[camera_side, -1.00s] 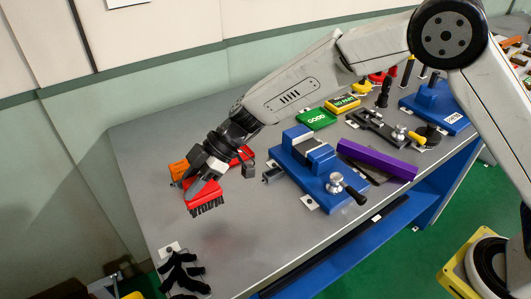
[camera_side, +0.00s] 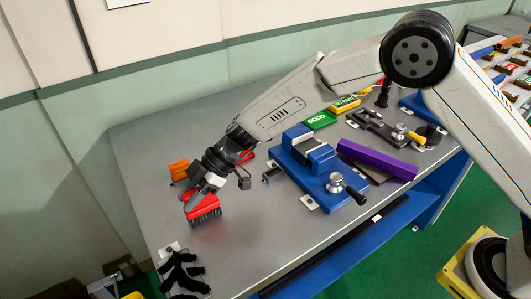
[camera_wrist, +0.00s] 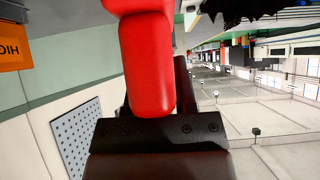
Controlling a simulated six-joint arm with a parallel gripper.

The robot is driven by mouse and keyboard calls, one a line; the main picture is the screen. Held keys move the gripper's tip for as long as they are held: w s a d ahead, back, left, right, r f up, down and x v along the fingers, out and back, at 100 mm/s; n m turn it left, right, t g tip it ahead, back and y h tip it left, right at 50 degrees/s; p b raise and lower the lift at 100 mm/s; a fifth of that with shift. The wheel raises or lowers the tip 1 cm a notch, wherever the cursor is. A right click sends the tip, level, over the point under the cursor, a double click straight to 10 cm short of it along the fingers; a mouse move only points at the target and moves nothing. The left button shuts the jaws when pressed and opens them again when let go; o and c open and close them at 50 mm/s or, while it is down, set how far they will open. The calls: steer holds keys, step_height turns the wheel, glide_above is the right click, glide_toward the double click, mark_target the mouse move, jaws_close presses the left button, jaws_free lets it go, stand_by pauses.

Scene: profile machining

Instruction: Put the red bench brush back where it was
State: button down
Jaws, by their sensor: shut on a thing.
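The red bench brush (camera_side: 203,209) is in my gripper (camera_side: 196,196) at the left part of the grey bench in the side view. Its dark bristles point down, at or just above the bench top; I cannot tell if they touch. In the wrist view the brush's red handle (camera_wrist: 148,60) fills the upper middle, and the dark gripper fingers (camera_wrist: 160,130) are shut around it.
An orange block (camera_side: 179,171) stands behind the brush. A blue vise (camera_side: 312,160) is to the right. Green (camera_side: 319,120) and yellow (camera_side: 343,104) boxes sit farther back. Bench between brush and glove is clear.

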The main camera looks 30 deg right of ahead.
steer(key=shift+f, duration=0.15)
steer(key=shift+c, duration=2)
jaws_free()
steer(key=shift+r, duration=0.2)
steer(key=v, duration=1.2)
